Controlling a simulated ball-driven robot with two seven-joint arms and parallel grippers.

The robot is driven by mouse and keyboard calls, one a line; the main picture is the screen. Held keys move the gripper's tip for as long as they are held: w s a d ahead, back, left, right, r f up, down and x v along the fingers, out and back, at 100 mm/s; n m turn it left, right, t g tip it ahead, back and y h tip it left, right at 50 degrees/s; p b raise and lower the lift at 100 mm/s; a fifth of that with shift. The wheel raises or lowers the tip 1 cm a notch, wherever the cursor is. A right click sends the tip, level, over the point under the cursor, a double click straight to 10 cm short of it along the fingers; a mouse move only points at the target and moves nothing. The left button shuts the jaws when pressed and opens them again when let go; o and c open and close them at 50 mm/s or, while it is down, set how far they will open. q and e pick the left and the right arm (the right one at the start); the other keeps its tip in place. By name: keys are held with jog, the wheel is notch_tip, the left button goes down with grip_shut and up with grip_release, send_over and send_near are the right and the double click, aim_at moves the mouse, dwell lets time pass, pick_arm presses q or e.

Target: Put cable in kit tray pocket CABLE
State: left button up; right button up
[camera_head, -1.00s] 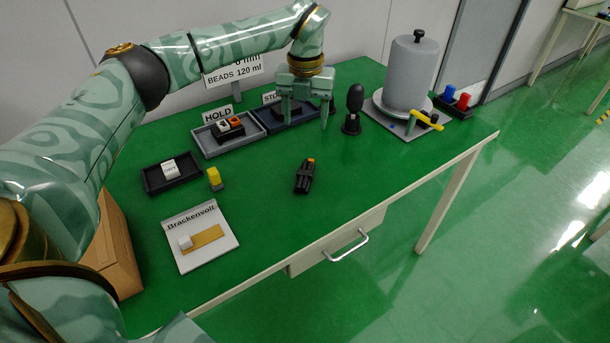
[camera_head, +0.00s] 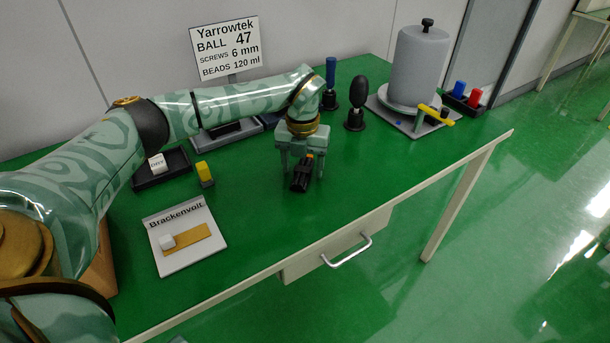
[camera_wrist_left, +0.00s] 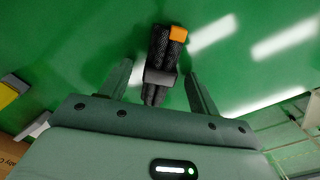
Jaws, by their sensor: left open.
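The black cable bundle (camera_head: 301,180) with an orange end lies on the green table near the middle. It also shows in the left wrist view (camera_wrist_left: 162,62). My left gripper (camera_head: 302,168) points down over the cable. Its fingers are open, one on each side of the cable in the left wrist view, with gaps visible. A white tray-like board marked "Brackenvolt" (camera_head: 162,258) lies at the front left, with a white block and a tan strip on it. I cannot read any CABLE label, so the pocket is not identified. My right gripper is out of view.
A dark tray (camera_head: 146,182) with a white block and a yellow-topped block (camera_head: 203,172) sit left. My arm partly hides a grey tray (camera_head: 205,144). A black knob-topped stand (camera_head: 357,95) and grey cylinder (camera_head: 418,68) stand behind right. The table's front right is clear.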

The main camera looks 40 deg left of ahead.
pick_arm(q)
jog(key=shift+s, duration=0.1)
jog(key=c, duration=1.2)
jog(key=shift+r, duration=0.1)
